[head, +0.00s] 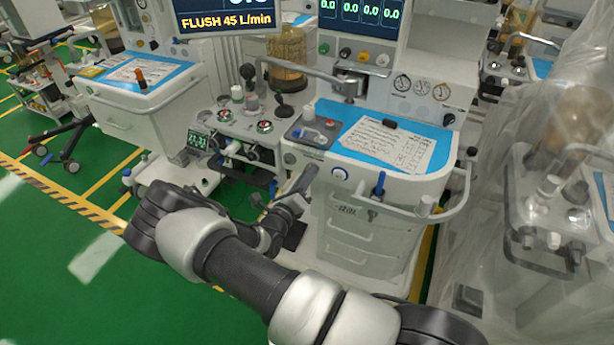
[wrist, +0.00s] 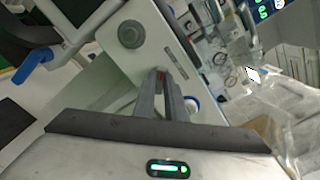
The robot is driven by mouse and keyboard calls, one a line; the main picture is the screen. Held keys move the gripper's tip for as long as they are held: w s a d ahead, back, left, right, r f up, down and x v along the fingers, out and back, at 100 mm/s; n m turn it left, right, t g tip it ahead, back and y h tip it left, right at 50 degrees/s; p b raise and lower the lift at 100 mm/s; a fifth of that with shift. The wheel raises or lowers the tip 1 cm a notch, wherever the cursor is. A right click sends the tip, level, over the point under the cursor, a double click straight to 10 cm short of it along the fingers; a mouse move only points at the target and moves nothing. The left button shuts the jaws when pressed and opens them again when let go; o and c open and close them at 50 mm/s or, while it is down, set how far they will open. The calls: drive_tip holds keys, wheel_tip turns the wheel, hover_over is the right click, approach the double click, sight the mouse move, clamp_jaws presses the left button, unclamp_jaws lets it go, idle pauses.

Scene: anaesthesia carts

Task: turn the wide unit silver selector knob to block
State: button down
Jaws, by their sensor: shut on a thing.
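The wide unit (head: 400,185) has a blue top and a white front panel. A round grey knob (wrist: 131,34) on that panel stands apart from my fingers; it also shows in the head view (head: 289,158). My gripper (wrist: 162,74) has its fingertips together at the panel, between this knob and a round white and blue dial (wrist: 192,103). It is shut on a small part with a red spot, mostly hidden by the fingers. I cannot tell whether this is the silver selector knob or how it is turned. In the head view my gripper (head: 311,172) reaches the front left edge.
A grey rail (head: 455,205) curves around the unit's right front. A blue handle (head: 379,184) hangs at the front. A plastic-draped machine (head: 555,190) stands at the right. Another cart (head: 140,90) stands at the left. Green floor (head: 60,250) is open at the lower left.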

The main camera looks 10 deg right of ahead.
drive_tip(key=c, duration=1.8)
unclamp_jaws()
drive_tip(key=v, duration=1.7)
drive_tip(key=shift+s+a+p, duration=0.15)
drive_tip(key=shift+s+p, duration=0.05)
drive_tip(key=shift+p, duration=0.15)
